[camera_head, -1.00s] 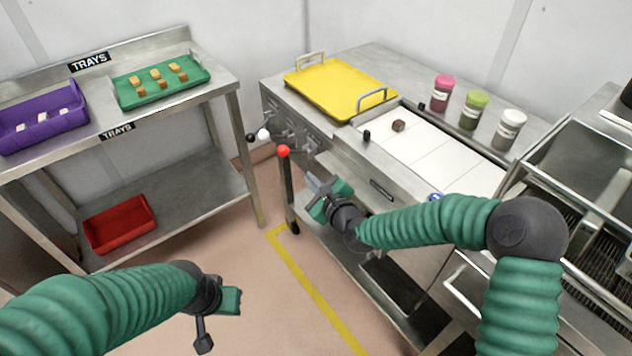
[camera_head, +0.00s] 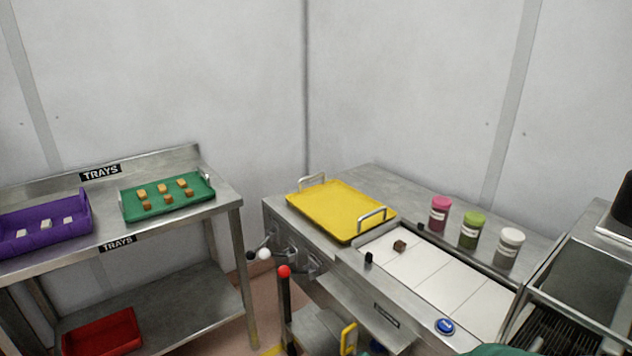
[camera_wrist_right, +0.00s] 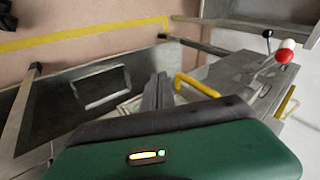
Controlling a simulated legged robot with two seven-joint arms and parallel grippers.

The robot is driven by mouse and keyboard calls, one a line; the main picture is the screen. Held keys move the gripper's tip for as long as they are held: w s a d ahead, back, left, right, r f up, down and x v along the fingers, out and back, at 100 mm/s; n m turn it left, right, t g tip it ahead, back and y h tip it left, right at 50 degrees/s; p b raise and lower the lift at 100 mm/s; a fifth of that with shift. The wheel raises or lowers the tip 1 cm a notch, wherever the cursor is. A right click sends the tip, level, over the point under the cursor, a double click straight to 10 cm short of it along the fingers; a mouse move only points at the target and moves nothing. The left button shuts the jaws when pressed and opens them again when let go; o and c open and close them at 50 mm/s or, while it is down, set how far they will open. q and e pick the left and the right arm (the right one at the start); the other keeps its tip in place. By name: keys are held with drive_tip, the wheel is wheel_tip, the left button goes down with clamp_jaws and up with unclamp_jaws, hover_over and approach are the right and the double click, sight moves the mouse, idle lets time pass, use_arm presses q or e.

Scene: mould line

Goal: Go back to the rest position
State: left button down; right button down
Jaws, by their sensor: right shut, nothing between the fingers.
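My right gripper (camera_wrist_right: 158,90) shows in the right wrist view, its dark fingers together with nothing between them. It is above the floor beside the steel bench, clear of the trays and jars. In the head view only a sliver of my green right arm (camera_head: 490,350) shows at the bottom edge. My left gripper and arm are in neither current view.
The steel bench (camera_head: 375,190) holds a yellow tray (camera_head: 340,208), a small brown block (camera_head: 399,246) and three jars (camera_head: 468,230). The rack at left carries a purple tray (camera_head: 45,240) and a green tray (camera_head: 165,208); a red tray (camera_head: 100,333) is below.

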drive_tip(key=s+d+r+n+g+h, duration=0.1)
drive_tip(key=s+d+n+g, duration=0.1)
drive_tip(key=s+d+n, duration=0.45)
drive_tip(key=s+d+n+g+h, duration=0.2)
drive_tip(key=s+d, duration=0.2)
drive_tip(key=s, duration=0.6)
wheel_tip(320, 180, up, 15)
drive_tip(key=p, duration=1.4)
drive_tip(key=shift+s+d+f+p, duration=0.15)
drive_tip(key=shift+s+d+p, duration=0.1)
drive_tip(key=shift+s+p, duration=0.1)
drive_tip(key=shift+n, duration=0.25)
